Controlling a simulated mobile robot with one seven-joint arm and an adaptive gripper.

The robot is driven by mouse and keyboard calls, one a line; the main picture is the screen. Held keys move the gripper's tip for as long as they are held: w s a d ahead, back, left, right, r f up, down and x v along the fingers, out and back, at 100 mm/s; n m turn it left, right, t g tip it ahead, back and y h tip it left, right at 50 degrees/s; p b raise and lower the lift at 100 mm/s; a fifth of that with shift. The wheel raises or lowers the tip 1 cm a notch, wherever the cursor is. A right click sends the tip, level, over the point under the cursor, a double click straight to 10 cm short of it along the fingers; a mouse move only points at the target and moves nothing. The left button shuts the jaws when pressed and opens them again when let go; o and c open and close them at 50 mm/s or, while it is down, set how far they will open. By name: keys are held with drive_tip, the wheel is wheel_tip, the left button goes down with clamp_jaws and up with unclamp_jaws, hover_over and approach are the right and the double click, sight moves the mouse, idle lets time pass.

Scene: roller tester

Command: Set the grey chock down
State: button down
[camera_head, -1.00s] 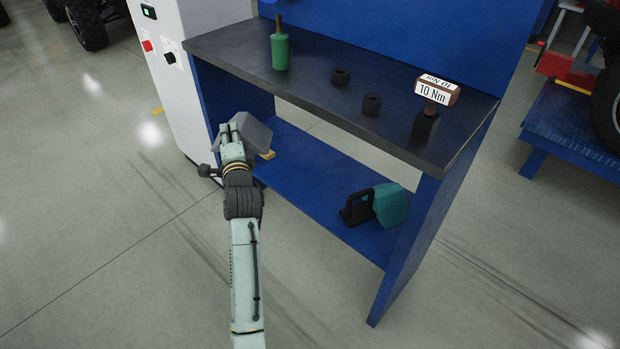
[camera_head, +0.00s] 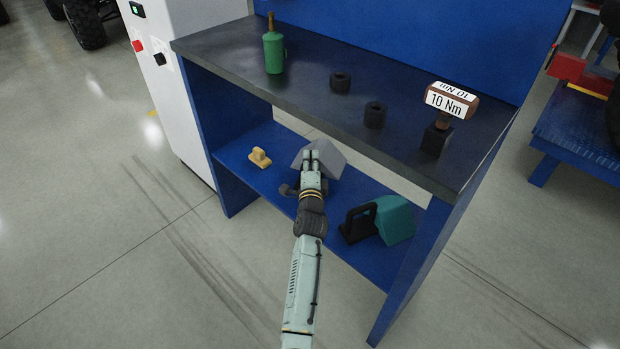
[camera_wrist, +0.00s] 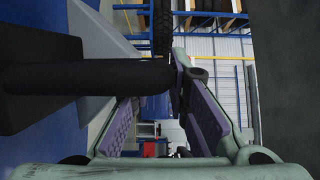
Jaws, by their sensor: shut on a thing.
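The grey chock (camera_head: 330,158) is a wedge-shaped block in the bay over the blue lower shelf (camera_head: 262,185), between a small yellow piece and a teal chock. My gripper (camera_head: 313,160) is shut on it, at its near side in the head view, and partly hides it. In the wrist view, a thick black bar (camera_wrist: 95,78) runs from the chock's grey body (camera_wrist: 50,62) across to the purple-padded fingers. I cannot tell whether the chock's underside touches the shelf.
On the lower shelf are the yellow piece (camera_head: 259,157) at left and the teal chock (camera_head: 394,219) with a black handle at right. The dark worktop (camera_head: 300,80) overhangs the bay. It holds a green bottle (camera_head: 274,52), two black rings and a 10 Nm block (camera_head: 452,102).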

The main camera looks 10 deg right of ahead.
drive_tip(key=shift+f+b, duration=0.95)
drive_tip(key=shift+f, duration=1.45)
drive_tip(key=shift+f, duration=0.2)
drive_tip(key=c, duration=1.5)
unclamp_jaws()
drive_tip(key=shift+c, duration=0.2)
